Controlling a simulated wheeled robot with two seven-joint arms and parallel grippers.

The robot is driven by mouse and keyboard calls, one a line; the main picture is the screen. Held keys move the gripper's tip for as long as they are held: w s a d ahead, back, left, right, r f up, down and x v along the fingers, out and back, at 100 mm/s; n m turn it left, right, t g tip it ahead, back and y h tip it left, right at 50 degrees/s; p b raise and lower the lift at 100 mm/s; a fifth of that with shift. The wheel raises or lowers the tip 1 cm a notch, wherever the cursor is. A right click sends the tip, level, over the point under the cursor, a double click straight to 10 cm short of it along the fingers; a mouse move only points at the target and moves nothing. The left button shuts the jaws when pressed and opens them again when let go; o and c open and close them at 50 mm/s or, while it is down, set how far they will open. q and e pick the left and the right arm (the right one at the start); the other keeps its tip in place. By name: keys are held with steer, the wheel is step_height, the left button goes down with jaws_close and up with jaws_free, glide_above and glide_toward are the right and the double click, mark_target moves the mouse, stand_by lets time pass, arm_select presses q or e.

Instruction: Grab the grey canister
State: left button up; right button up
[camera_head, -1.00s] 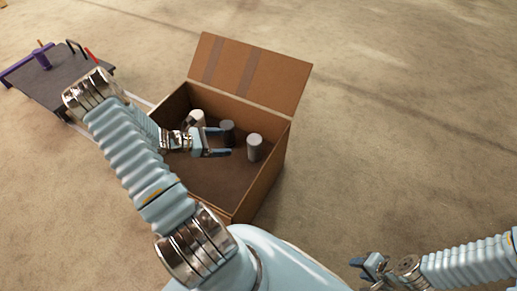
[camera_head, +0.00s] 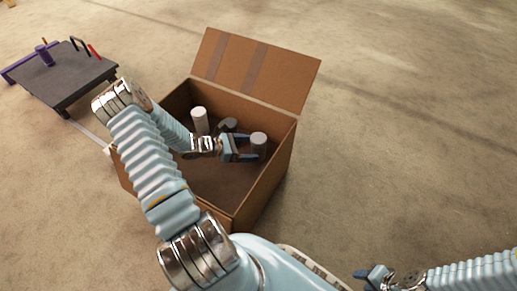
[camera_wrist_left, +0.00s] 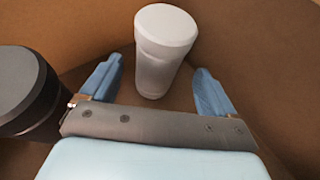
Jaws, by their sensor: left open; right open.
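The grey canister (camera_head: 259,145) stands upright in the right part of the open cardboard box (camera_head: 262,190). My left gripper (camera_head: 248,147) is inside the box, open, pointing at the grey canister. In the left wrist view the light grey canister (camera_wrist_left: 163,55) stands just ahead, centred between the two spread blue fingers; I cannot tell whether they touch it. A dark canister (camera_head: 229,124) is behind my left gripper, and it shows at the left edge of the wrist view (camera_wrist_left: 25,92). My right gripper (camera_head: 368,274) is open and empty, low at the right.
A white canister (camera_head: 199,121) stands at the back left in the box. The box's raised flap (camera_head: 258,70) is at the back. A dark low table (camera_head: 65,82) with purple, black and red items stands at far left. The floor on the right is clear.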

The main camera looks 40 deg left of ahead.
mark_target(259, 147)
arm_select(q)
steer(key=b+x, duration=0.1)
steer(key=x, duration=0.4)
steer(key=shift+w+a, duration=0.1)
steer(key=shift+r, duration=0.1)
steer(key=shift+c, duration=0.5)
steer(key=c, duration=1.1)
